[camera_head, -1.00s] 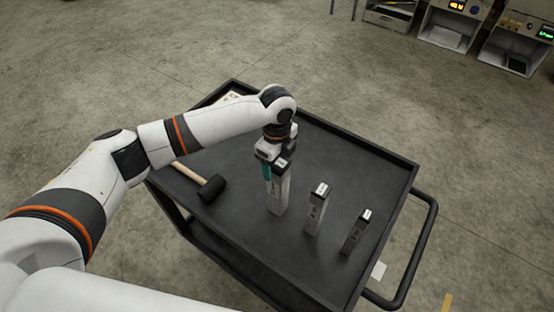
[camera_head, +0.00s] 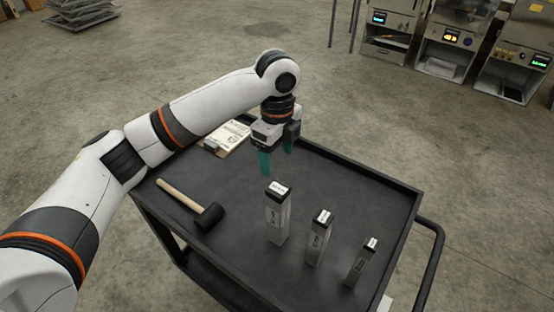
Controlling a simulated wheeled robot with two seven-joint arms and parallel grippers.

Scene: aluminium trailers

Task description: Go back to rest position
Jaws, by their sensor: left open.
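My left gripper (camera_head: 275,162) is open and empty, its teal fingers pointing down above the far part of the black cart (camera_head: 345,178). The arm comes in from the left. Three upright metal blocks with dark tops stand on the cart. The tallest block (camera_head: 278,218) is nearest the gripper, just below it in the picture and apart from it. The middle block (camera_head: 319,240) and the smallest block (camera_head: 361,262) stand to its right in a row. My right gripper is not in view.
A mallet (camera_head: 196,203) with a wooden handle and black head lies on the cart's left side. A clipboard (camera_head: 227,139) lies at the far left corner. The cart has a raised rim and a handle (camera_head: 431,265) at right. Machines (camera_head: 452,45) stand at the back right.

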